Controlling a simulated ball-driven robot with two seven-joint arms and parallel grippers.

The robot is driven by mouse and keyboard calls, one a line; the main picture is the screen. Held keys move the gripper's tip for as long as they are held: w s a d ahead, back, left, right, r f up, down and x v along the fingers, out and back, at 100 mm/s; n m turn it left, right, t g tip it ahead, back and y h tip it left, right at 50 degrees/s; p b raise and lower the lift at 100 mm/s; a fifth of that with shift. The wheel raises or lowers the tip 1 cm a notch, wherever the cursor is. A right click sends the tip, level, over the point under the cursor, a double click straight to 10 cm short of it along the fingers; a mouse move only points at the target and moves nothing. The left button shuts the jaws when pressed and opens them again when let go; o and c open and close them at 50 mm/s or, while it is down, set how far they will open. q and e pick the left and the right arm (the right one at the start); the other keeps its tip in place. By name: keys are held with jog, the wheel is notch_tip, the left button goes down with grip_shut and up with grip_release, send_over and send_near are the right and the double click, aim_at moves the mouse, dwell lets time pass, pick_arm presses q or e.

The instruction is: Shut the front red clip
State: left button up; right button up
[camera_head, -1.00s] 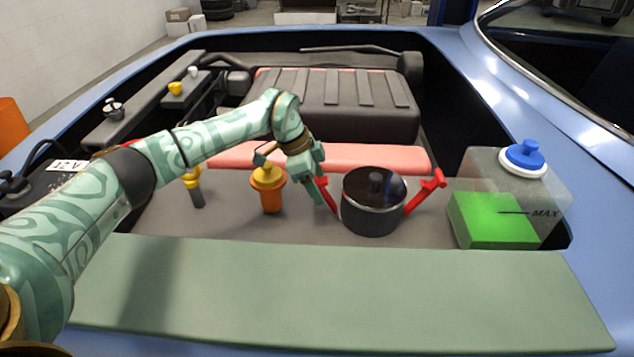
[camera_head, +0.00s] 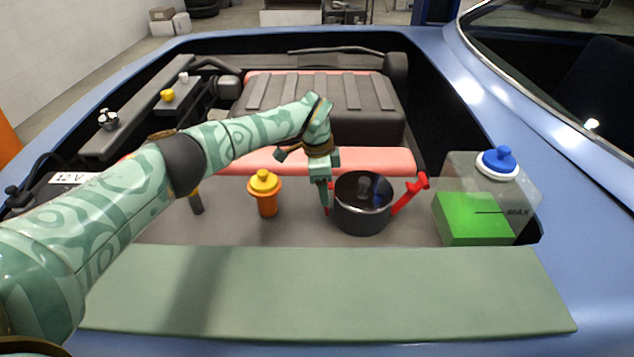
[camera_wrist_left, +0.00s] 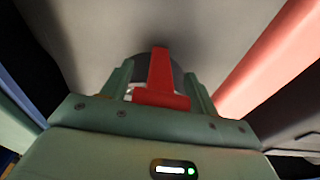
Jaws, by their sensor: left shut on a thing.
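My left gripper (camera_head: 325,207) is at the left side of the black round canister (camera_head: 362,216), fingers pointing down. It is shut on a red clip (camera_wrist_left: 160,80), which shows between the two fingers in the left wrist view, in front of the dark canister. In the head view the gripper hides most of this clip; it looks nearly upright and close to the canister wall. Whether it is latched I cannot tell. A second red clip (camera_head: 411,193) leans outward on the canister's right side. My right gripper is not in view.
An orange canister with a yellow cap (camera_head: 264,194) stands left of the gripper. A clear tank with a blue cap (camera_head: 497,162) and a green block (camera_head: 472,218) are at the right. A green mat (camera_head: 330,295) covers the near edge. A ribbed dark cover (camera_head: 320,102) lies behind.

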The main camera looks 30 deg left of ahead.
pick_arm(q)
jog(key=shift+w+d+r, duration=0.15)
jog(key=shift+w+d, duration=0.1)
jog(key=shift+d, duration=0.2)
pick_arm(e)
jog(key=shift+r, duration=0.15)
pick_arm(q)
jog(key=o, duration=1.4)
jog(key=shift+d, duration=0.1)
jog(key=shift+c, duration=0.2)
jog(key=shift+r+p, duration=0.3)
notch_tip(320, 180, up, 15)
jog(key=a+p, duration=0.2)
jog(key=p, duration=0.2)
jog(key=shift+s+r, duration=0.15)
jog(key=shift+s, duration=0.3)
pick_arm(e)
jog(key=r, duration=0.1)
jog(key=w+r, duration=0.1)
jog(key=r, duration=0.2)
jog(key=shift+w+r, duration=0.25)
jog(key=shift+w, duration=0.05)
